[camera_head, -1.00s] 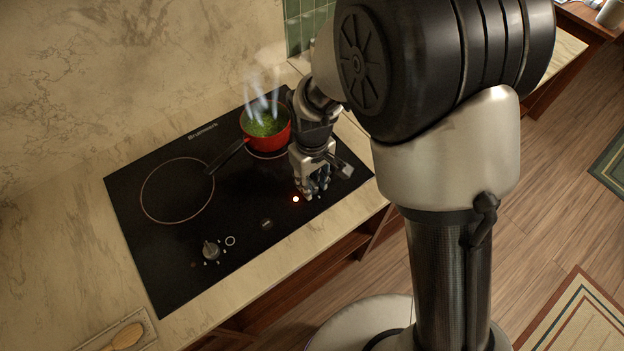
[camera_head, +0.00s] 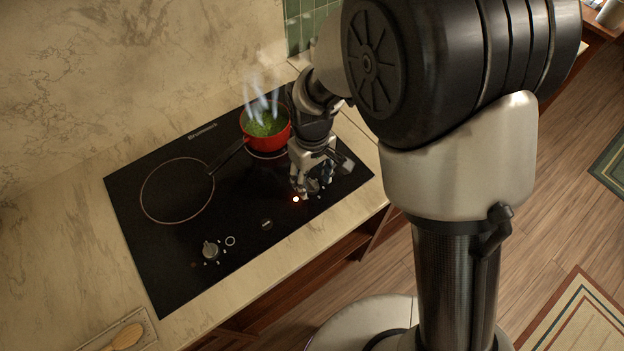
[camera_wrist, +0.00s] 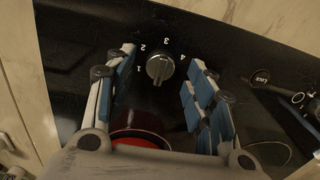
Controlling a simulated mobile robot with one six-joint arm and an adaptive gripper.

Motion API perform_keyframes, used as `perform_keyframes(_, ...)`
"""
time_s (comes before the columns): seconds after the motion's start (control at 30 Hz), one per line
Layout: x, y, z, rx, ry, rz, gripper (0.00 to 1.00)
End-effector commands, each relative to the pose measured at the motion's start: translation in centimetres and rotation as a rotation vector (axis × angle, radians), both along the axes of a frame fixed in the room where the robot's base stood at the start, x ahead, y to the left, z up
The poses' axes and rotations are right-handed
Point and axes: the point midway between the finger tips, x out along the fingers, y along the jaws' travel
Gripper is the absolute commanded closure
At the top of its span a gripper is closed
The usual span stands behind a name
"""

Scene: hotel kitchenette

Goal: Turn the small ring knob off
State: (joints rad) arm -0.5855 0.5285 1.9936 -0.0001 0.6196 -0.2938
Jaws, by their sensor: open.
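The small ring knob (camera_wrist: 160,67), round and silver-grey with marks 1 to 4 around it, sits on the black cooktop (camera_head: 240,190). It also shows between my fingers in the head view (camera_head: 313,186). My gripper (camera_wrist: 161,86) is open above it, with one blue-padded finger on each side and a visible gap to the knob in the wrist view. I cannot tell which mark the knob points at. A lit orange-red lamp (camera_head: 296,199) shows beside the knob. A red pot (camera_head: 283,139) with green contents stands steaming on the small ring.
A second knob (camera_head: 210,250) stands at the cooktop's front left. The pot's dark handle (camera_head: 228,156) reaches left towards the empty large ring (camera_head: 144,199). A wooden utensil (camera_head: 124,338) lies on a tray at lower left. The marble counter (camera_head: 260,262) is clear along the front edge.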

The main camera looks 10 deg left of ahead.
Motion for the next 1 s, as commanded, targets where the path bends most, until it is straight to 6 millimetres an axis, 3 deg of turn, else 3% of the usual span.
perform_keyframes(0.3, 0.1, 0.1, 6.9, 0.003, -0.005, 0.0, 0.51)
perform_keyframes(0.5, 0.0, 0.0, 9.6, 0.002, -0.003, 0.0, 0.51)
perform_keyframes(1.0, 0.0, 0.0, 10.3, 0.0, 0.0, 0.0, 0.51)
